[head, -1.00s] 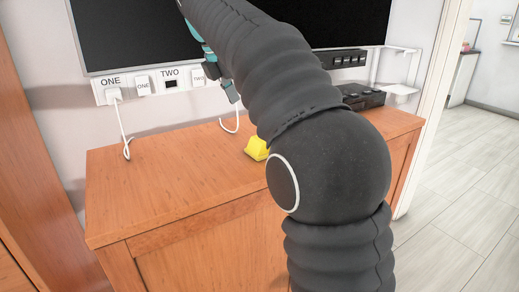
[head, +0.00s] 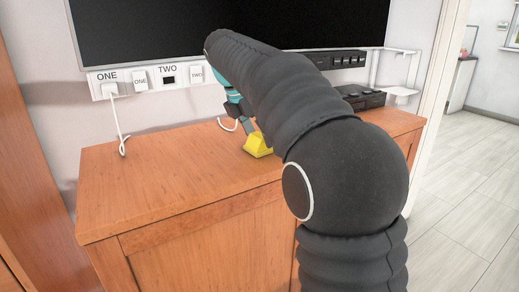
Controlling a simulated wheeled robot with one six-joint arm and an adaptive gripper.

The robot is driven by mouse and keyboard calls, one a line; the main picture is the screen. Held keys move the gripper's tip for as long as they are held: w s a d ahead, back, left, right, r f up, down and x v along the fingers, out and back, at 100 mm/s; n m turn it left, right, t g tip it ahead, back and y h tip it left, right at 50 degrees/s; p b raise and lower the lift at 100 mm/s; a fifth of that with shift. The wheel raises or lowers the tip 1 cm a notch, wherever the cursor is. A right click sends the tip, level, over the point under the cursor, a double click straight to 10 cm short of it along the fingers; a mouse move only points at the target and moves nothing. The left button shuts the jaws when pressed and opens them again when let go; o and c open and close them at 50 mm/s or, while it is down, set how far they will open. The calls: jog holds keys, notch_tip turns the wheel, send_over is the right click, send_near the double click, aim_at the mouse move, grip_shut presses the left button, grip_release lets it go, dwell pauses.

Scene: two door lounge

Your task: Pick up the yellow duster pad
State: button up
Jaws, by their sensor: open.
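The yellow duster pad (head: 257,146) lies on top of the wooden cabinet (head: 150,185), towards its back and just left of my dark arm. It is a small wedge-like yellow block, and its right side may be partly hidden by my arm. My gripper (head: 246,125) is at the end of the arm, pointing down just above and behind the pad. Only part of the gripper shows; a grey finger is close to the pad's top. I cannot tell whether it touches the pad. The gripper is open.
A black screen (head: 150,35) hangs on the wall above the cabinet. A socket strip (head: 151,90) with a white cable (head: 120,133) is below it. A black box (head: 362,98) stands at the cabinet's back right. The cabinet top's left part is clear.

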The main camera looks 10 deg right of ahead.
jog(key=shift+d+f, duration=0.2)
jog(key=shift+f, duration=0.2)
jog(key=c, duration=1.2)
jog(key=shift+c, duration=0.3)
jog(key=shift+w+r, duration=0.1)
jog(key=shift+r, duration=0.4)
jog(key=r, duration=0.1)
jog(key=r+p, duration=0.2)
jog(key=r, duration=0.1)
jog(key=shift+d, duration=0.3)
jog(key=d+r+p, duration=0.1)
jog(key=d+r, duration=0.2)
jog(key=d, duration=0.2)
jog(key=w+d+r+p, duration=0.1)
jog(key=d+r+p, duration=0.1)
jog(key=d, duration=0.4)
jog(key=shift+r, duration=0.55)
